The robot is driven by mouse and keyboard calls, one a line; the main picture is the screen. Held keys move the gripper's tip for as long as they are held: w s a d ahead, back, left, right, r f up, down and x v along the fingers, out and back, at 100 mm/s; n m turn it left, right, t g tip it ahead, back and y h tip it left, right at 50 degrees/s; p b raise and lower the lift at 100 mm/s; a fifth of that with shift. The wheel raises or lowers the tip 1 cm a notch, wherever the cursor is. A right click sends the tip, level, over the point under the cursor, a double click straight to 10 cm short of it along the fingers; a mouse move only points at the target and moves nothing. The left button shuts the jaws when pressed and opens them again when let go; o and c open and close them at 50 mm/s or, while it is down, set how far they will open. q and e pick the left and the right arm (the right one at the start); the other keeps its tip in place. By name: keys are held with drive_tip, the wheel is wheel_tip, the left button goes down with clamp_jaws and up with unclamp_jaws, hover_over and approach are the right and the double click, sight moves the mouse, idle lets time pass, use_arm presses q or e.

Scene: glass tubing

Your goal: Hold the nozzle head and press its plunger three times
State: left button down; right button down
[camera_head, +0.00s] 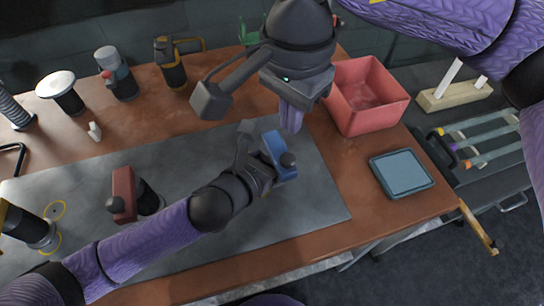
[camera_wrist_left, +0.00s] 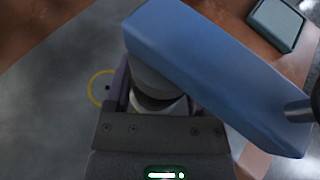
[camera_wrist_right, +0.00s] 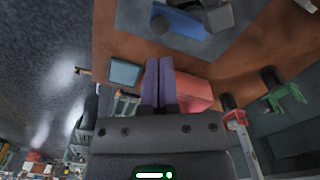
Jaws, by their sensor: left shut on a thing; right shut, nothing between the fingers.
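The blue nozzle head (camera_head: 280,157) is over the right part of the grey mat (camera_head: 310,205). Its dark round plunger knob (camera_head: 288,159) sticks out at one end; it also shows at the right edge of the left wrist view (camera_wrist_left: 301,110). My left gripper (camera_head: 262,172) is shut on the grey neck (camera_wrist_left: 158,88) under the blue body, which hides one finger in the left wrist view. My right gripper (camera_head: 291,116) is shut and empty, fingers together, above and behind the nozzle head, apart from it. In the right wrist view the blue head (camera_wrist_right: 183,25) lies beyond the fingertips (camera_wrist_right: 160,65).
A red bin (camera_head: 368,108) and a blue-topped square pad (camera_head: 402,173) stand to the right. A red-headed piece (camera_head: 124,195) stands on the mat at left. Bottles (camera_head: 118,78), a white-topped jar (camera_head: 62,90) and a yellow-black tool (camera_head: 172,65) line the back.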

drive_tip(key=shift+r, duration=0.1)
use_arm(q)
unclamp_jaws()
use_arm(e)
wheel_tip(320, 180, up, 12)
idle(0.4)
